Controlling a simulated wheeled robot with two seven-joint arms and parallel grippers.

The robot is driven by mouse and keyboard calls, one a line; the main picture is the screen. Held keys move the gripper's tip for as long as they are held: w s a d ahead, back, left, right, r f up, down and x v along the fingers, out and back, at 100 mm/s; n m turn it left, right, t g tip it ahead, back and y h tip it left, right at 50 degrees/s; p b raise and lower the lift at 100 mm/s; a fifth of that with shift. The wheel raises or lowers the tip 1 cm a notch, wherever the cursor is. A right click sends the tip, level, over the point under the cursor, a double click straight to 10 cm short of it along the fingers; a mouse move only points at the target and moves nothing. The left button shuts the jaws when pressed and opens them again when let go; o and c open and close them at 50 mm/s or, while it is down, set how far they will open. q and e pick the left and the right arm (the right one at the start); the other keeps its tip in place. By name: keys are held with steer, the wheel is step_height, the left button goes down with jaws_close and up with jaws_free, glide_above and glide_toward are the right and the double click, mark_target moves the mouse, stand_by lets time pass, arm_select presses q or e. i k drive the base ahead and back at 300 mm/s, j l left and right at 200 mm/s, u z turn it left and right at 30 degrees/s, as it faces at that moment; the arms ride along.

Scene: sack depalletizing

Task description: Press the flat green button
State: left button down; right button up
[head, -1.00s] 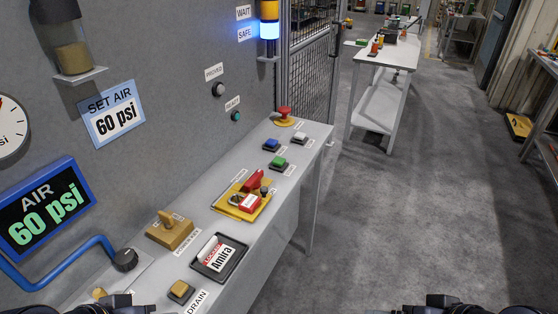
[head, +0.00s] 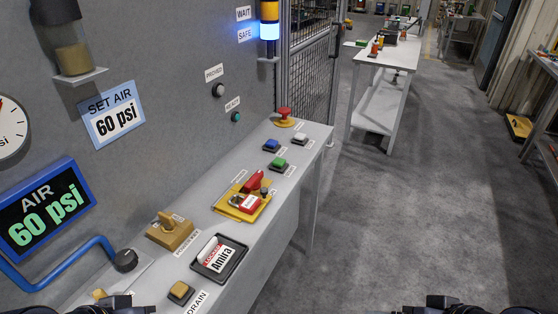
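The flat green button (head: 280,162) sits on a dark base on the sloped grey console (head: 225,225), between a blue button (head: 271,144) and a yellow plate with a red switch. My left gripper (head: 112,306) shows only as a dark part at the bottom left edge, well short of the button. My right gripper (head: 437,306) shows only as a dark part at the bottom edge, over the floor to the right of the console. The fingers of both are out of frame, so their opening is hidden.
Near the green button are a white button (head: 300,139) and a red mushroom button (head: 284,116). The yellow plate (head: 227,206) carries a red switch and a red padlock. A brown selector knob (head: 170,231) and a tray with a tag (head: 219,259) lie nearer. Open floor is at right.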

mark_target(278, 162)
steer(key=i+l, duration=0.55)
steer(key=i, duration=0.15)
steer(key=i+l, duration=0.55)
steer(key=i, duration=0.15)
steer(key=u, duration=1.45)
